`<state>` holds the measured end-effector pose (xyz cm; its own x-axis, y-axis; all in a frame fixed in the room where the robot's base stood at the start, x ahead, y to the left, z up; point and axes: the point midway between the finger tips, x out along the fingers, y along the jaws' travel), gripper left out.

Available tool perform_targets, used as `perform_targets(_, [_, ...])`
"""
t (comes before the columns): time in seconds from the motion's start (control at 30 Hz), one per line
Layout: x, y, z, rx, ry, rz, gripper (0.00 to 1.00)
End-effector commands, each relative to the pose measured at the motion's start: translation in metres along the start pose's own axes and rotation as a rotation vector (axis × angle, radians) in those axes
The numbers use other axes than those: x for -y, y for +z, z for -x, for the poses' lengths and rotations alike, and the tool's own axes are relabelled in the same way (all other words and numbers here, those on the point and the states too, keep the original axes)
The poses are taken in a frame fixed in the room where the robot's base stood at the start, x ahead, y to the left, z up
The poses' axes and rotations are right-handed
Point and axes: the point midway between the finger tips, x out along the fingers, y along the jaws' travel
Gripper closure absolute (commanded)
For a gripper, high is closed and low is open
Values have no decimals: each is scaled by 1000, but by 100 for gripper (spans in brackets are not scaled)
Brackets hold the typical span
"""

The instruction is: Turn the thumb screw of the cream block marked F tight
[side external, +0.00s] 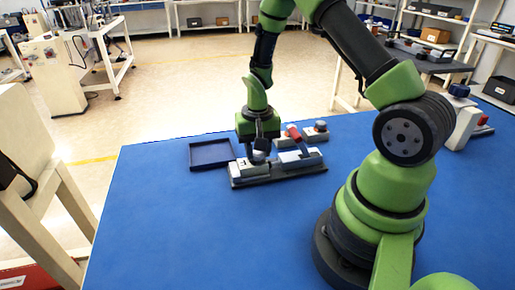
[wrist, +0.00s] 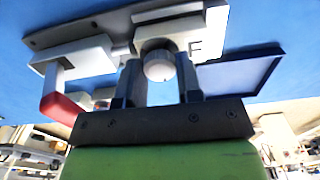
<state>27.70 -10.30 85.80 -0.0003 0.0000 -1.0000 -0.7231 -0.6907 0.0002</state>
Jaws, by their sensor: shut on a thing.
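The cream block marked F (wrist: 208,28) sits on a grey base plate; it also shows in the side external view (side external: 243,169), at the left end of the plate. Its grey thumb screw (wrist: 158,62) sticks out of the block, with a ridged round head. My gripper (wrist: 160,75) has one finger on each side of the screw head and is shut on it. In the side external view my gripper (side external: 259,155) points down over the block and hides part of it.
A block with a red-ended lever (wrist: 62,85) stands beside the F block on the same plate (side external: 280,176). Another block with a dark knob (side external: 318,130) is behind. An empty dark blue tray (side external: 192,167) lies to the left. The blue table is clear in front.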

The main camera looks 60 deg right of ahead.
Motion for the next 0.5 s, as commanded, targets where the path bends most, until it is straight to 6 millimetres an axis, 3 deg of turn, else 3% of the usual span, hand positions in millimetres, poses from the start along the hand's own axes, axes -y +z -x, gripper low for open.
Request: perform_targets(0.5, [0, 0, 0, -1, -1, -140, 91])
